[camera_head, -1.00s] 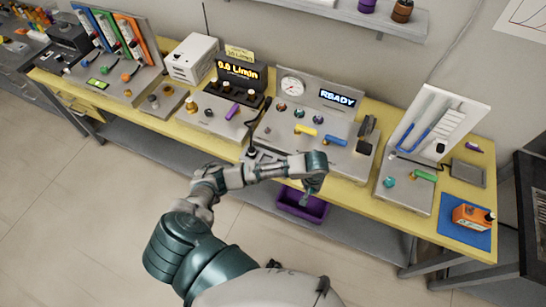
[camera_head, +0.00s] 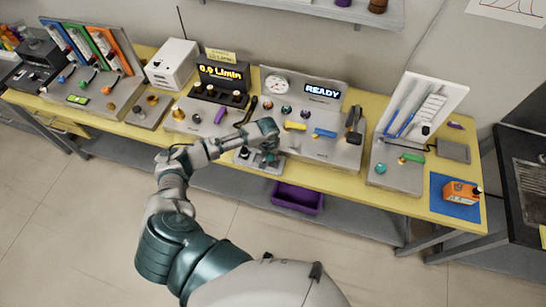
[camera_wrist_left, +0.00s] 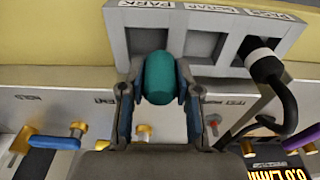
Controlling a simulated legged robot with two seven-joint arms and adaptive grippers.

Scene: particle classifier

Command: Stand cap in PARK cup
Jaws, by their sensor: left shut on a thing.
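A teal cap (camera_wrist_left: 159,78) is between the two fingers of my left gripper (camera_wrist_left: 158,92) in the wrist view. The gripper is shut on it. The cap overlaps the lower part of the PARK cup (camera_wrist_left: 148,40), the square opening under the PARK label in a grey rack (camera_wrist_left: 118,30). I cannot tell whether the cap is inside the cup or in front of it. In the head view my left gripper (camera_head: 268,157) is over the small grey rack (camera_head: 245,160) at the bench's front edge; the cap is hidden there. My right gripper is not in view.
A black-headed hose (camera_wrist_left: 268,66) sits in another rack opening to the right. Behind stand a panel with yellow and blue handles (camera_head: 323,133), a gauge (camera_head: 277,84) and a READY display (camera_head: 322,90). A purple bin (camera_head: 297,197) is below the bench.

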